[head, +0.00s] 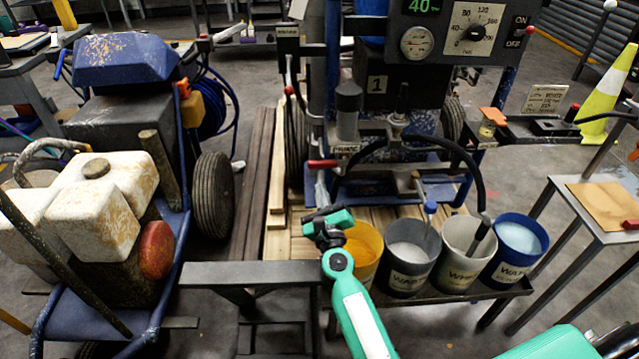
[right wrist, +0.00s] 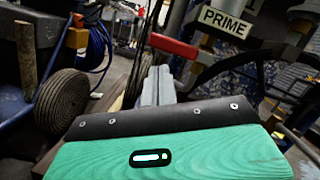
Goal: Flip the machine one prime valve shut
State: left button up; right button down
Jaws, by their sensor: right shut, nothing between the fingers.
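The prime valve on machine one shows a red lever handle (head: 322,164) that sticks out to the left, beside a white PRIME label (head: 346,149). In the right wrist view the red handle (right wrist: 172,46) lies nearly level, left of and a little below the PRIME label (right wrist: 226,21). My right gripper (head: 322,184) is shut and empty, just below the handle in the head view. Its grey fingers (right wrist: 158,82) point toward the handle in the wrist view; I cannot tell whether they touch it. My left gripper is not in view.
Several buckets, including a yellow one (head: 362,252) and a blue one (head: 516,244), stand in front of the machine. A black hose (head: 468,160) curves right of the valve. Another striper with a rusty white tank (head: 98,215) stands left. A side table (head: 610,232) stands right.

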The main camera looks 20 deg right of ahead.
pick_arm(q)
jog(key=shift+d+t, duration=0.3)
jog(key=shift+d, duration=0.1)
pick_arm(e)
jog(key=v, duration=0.3)
jog(key=shift+s+f, duration=0.15)
jog(key=shift+s, duration=0.1)
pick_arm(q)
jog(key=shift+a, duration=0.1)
